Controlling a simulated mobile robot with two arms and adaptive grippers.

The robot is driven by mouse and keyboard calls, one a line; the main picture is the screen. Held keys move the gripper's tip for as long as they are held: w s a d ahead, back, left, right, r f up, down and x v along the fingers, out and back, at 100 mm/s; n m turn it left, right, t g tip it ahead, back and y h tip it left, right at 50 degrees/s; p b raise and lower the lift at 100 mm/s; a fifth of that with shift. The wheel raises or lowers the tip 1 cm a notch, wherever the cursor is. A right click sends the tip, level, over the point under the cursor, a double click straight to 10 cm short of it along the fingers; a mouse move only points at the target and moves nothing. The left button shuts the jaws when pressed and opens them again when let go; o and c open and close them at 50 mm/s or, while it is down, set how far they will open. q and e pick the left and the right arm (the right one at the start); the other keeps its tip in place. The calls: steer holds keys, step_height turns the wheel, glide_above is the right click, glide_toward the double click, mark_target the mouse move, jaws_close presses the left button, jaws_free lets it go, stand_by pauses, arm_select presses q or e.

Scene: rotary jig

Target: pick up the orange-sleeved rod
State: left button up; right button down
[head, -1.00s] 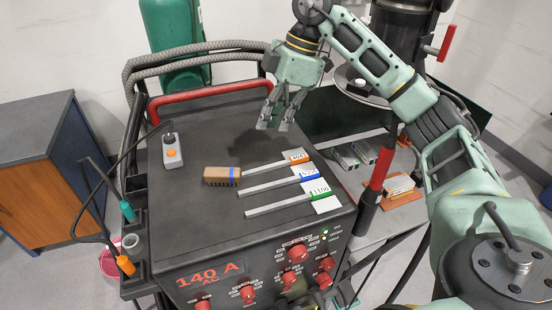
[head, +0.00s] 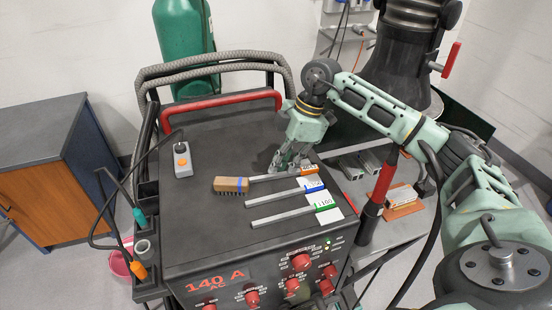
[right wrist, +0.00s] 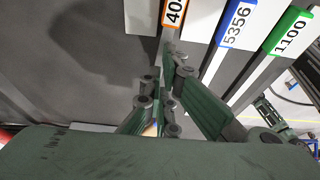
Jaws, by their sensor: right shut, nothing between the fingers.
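The orange-sleeved rod (head: 262,178) lies on the dark cart top, the rearmost of three parallel rods. Its orange sleeve (head: 309,169) is at the right end and also shows at the top of the right wrist view (right wrist: 174,14). My right gripper (head: 284,166) is low at this rod, just left of the sleeve, pointing down. In the right wrist view its fingers (right wrist: 172,52) come together with nothing held, in line with the rod. Whether they touch it I cannot tell. The fingers hide part of the rod. My left gripper is not in view.
The blue-sleeved rod (head: 275,200) and green-sleeved rod (head: 280,216) lie close in front. A wooden brush (head: 231,184) is at the rod's left end. A grey control box (head: 182,160) stands at the back left, and a red handle (head: 220,102) runs along the back.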

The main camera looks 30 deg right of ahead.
mark_target(304, 167)
steer(key=shift+w, duration=0.1)
steer(key=d, duration=0.2)
steer(key=s+d, duration=0.1)
steer(key=d, duration=0.4)
steer(key=shift+s, duration=0.4)
steer(key=shift+a, duration=0.15)
steer(key=shift+w, duration=0.1)
